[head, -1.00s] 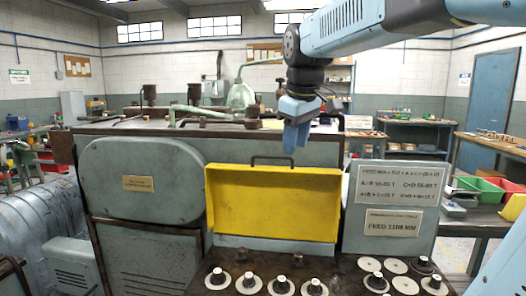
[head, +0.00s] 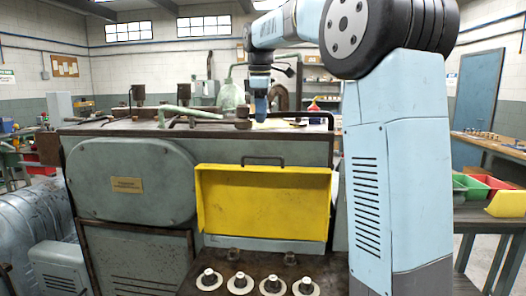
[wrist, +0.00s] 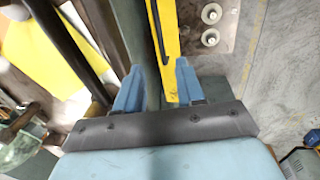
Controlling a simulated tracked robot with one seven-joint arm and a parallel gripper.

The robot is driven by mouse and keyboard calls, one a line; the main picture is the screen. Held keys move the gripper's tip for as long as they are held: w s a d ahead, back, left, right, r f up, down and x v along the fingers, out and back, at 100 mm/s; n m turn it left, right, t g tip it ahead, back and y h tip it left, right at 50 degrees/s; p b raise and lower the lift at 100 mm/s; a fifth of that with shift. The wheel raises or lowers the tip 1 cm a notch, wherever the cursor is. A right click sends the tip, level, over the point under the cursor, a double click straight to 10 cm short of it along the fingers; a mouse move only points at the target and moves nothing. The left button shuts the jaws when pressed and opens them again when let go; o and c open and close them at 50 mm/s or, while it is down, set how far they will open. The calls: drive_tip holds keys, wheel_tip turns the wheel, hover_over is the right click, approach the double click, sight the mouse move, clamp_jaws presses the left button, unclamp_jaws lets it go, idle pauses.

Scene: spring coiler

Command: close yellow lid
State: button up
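The yellow lid (head: 265,205) hangs on the front of the grey-green machine, tilted open, its broad face toward the head camera. Its dark handle (head: 262,158) stands along the top edge. In the wrist view the lid (wrist: 169,45) is a narrow yellow strip, with a dark bar beside it that looks like the handle (wrist: 155,38). My gripper (head: 260,110) is above the machine top, behind and above the lid's top edge in the head view. In the wrist view its blue fingers (wrist: 158,88) are apart, with nothing visibly held.
The machine top (head: 110,127) carries dark rails and a green lever (head: 190,112). Several round parts (head: 240,283) stand on the shelf below the lid. Red and green bins (head: 485,184) are at the right. My arm link hides the machine's right side.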

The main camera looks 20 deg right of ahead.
drive_tip(key=f, duration=0.4)
drive_tip(key=w+f, duration=0.1)
drive_tip(key=f, duration=0.7)
drive_tip(key=shift+w+d+f, duration=0.2)
drive_tip(key=shift+w+d, duration=0.15)
clamp_jaws()
